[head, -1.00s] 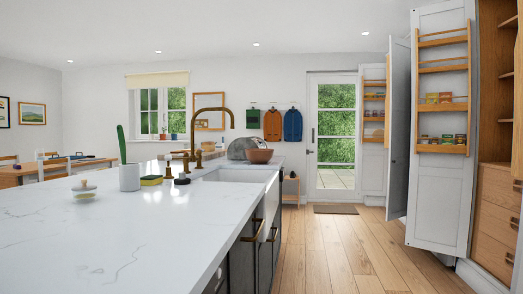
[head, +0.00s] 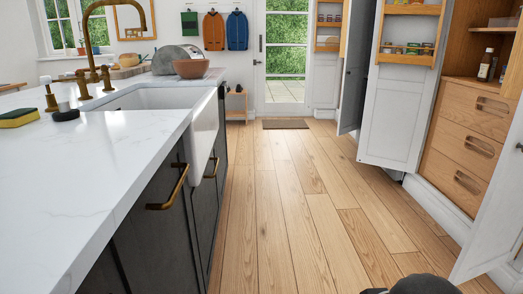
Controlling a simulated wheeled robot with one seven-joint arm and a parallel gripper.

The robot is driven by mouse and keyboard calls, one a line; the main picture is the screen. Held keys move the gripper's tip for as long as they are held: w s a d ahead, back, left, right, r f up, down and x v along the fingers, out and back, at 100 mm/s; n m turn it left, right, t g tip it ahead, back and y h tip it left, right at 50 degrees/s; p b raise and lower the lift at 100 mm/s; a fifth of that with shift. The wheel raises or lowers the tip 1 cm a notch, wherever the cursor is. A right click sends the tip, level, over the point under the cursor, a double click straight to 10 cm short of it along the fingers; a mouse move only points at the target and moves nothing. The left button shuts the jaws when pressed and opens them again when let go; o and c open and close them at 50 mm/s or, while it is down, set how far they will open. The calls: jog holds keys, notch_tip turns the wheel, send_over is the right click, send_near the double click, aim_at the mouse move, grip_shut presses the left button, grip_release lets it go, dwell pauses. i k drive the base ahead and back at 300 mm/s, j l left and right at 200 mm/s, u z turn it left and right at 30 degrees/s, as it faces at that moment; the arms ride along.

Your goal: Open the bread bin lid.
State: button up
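A grey, rounded bin (head: 168,60), which looks like the bread bin, stands at the far end of the white island counter in the head view. A brown bowl (head: 195,69) stands in front of its right part and hides some of it. The lid looks shut, though the bin is small and partly covered. My gripper is not in view. A dark rounded shape at the bottom right edge may be part of my own arm.
The island counter (head: 60,180) with a white sink (head: 150,98) and brass tap (head: 95,50) runs along the left. Brass handles (head: 168,190) stick out from its front. Open cabinet doors (head: 395,120) stand on the right. The wooden floor (head: 290,180) between is clear.

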aim_at(195, 53)
jog(key=i, duration=2.35)
jog(key=l+z, duration=0.05)
jog(key=l, duration=0.05)
